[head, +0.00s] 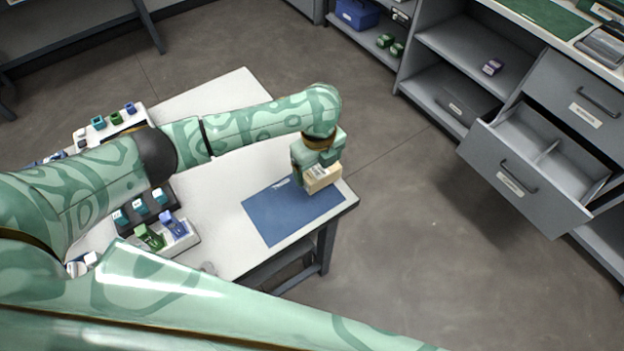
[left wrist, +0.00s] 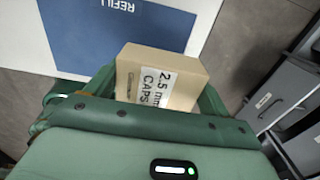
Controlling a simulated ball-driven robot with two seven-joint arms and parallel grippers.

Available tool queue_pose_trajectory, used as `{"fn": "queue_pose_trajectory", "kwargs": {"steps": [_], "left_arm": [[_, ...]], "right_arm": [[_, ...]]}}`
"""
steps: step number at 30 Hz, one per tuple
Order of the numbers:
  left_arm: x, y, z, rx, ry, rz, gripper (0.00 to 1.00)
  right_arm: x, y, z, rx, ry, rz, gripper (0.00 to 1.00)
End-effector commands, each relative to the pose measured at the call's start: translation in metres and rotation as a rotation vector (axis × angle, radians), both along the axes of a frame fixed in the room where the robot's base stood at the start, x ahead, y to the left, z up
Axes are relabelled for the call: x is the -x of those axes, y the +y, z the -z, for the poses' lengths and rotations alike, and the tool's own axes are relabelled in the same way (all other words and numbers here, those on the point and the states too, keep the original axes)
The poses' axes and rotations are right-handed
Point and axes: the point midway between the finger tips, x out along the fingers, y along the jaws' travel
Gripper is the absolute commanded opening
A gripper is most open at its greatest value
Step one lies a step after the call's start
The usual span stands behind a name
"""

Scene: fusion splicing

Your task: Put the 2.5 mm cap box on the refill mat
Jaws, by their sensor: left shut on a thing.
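The 2.5 mm cap box (head: 323,180) is a tan cardboard box at the far right corner of the blue refill mat (head: 275,222). In the left wrist view the box (left wrist: 187,65) shows its label "2.5 mm CAPS", and the mat (left wrist: 100,32) with the word REFILL lies beyond it. My left gripper (head: 318,170) is shut on the box, with a green finger on either side of it. In the head view the box overlaps the mat's right edge; I cannot tell whether it touches the mat. My right gripper is not in view.
The white table (head: 225,180) ends just right of the mat. Small blue and green devices stand in trays (head: 182,243) at its left. An open grey drawer (head: 525,183) juts out at the right, with shelves (head: 450,50) behind. Floor lies between.

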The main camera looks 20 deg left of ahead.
Motion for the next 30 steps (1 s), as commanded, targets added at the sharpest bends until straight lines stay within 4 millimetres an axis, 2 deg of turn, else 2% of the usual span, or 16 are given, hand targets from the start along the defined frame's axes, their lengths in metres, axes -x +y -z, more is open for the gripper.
{"fn": "queue_pose_trajectory", "kwargs": {"steps": [7, 12, 23, 24, 25, 30], "left_arm": [[0.011, 0.01, 0.019, -0.001, 0.001, -0.001, 0.59], [0.011, 0.009, 0.048, 0.0, 0.001, -0.002, 0.59], [0.01, 0.01, 0.049, -0.002, -0.003, -0.002, 0.59], [0.01, 0.01, 0.049, -0.002, -0.003, -0.001, 0.92], [0.01, 0.01, 0.049, -0.002, -0.003, -0.001, 1.0], [0.01, 0.01, 0.048, -0.001, -0.002, -0.001, 1.0]], "right_arm": [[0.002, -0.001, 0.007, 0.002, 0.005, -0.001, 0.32], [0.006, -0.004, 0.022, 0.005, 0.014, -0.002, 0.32], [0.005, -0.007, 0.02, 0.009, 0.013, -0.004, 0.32], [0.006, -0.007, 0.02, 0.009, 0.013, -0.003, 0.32], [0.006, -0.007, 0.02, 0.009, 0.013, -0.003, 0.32], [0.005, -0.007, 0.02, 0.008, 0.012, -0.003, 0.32]]}}
